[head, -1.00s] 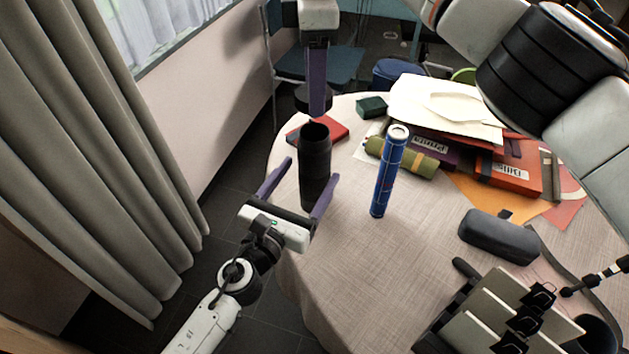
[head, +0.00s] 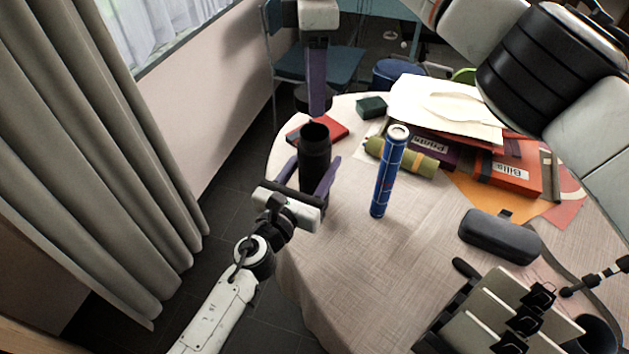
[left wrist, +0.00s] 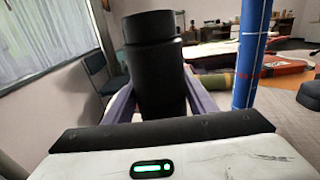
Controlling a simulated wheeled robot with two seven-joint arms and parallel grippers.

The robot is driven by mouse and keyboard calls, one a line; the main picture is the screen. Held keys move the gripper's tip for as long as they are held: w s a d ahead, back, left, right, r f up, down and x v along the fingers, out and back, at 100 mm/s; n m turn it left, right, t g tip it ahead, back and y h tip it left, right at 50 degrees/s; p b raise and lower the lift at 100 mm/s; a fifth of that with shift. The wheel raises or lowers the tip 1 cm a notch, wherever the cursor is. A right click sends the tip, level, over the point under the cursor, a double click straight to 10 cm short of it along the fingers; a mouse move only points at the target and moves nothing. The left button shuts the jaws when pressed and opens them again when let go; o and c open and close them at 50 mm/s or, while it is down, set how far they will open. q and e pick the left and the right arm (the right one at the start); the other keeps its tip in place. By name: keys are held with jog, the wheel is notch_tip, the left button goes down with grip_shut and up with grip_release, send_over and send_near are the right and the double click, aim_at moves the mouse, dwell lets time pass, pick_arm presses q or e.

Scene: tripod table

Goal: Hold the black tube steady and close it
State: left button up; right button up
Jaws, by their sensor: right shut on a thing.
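The black tube (head: 314,155) stands upright near the left edge of the table, with its dark top end facing up. It also shows in the left wrist view (left wrist: 155,75). My left gripper (head: 307,178) is open, with one purple finger on each side of the tube's lower part; I cannot tell whether they touch it. My right gripper (head: 317,98) comes down from the top, just above and behind the tube. It is shut on a black cap (head: 303,97), mostly hidden behind its fingers.
A tall blue tube (head: 388,175) stands close to the right of the black tube. A red book (head: 335,130) lies behind it. A dark case (head: 498,236), binders (head: 510,172) and papers (head: 445,108) lie on the right. The table's (head: 375,262) front middle is clear.

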pick_arm(q)
jog(key=c, duration=0.3)
pick_arm(e)
jog(key=shift+d+f, duration=0.1)
jog(key=shift+f, duration=2.4)
jog(key=shift+f, duration=0.9)
jog(key=shift+f, duration=0.5)
